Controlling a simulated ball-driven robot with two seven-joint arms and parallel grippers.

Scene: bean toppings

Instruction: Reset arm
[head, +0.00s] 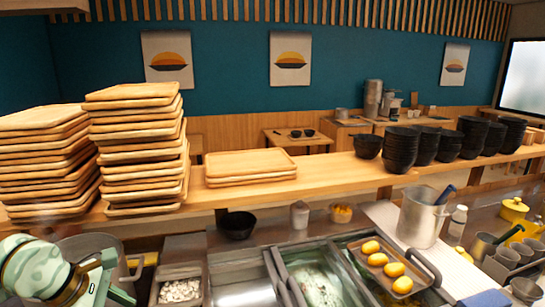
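My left arm comes in at the bottom left corner, with pale green and white parts. My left gripper (101,284) is in front of a large grey pot, over the near work counter. Its fingertips are cut off or hard to make out, so I cannot tell whether it is open or shut. I see nothing clearly held in it. My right gripper does not show in the head view.
Tall stacks of wooden trays (139,150) stand left on the wooden shelf (330,172); black bowls (401,148) stand right. Below are a black bowl (238,225), a bean container (180,288), a tray of yellow items (403,285) and a metal pot (420,220).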

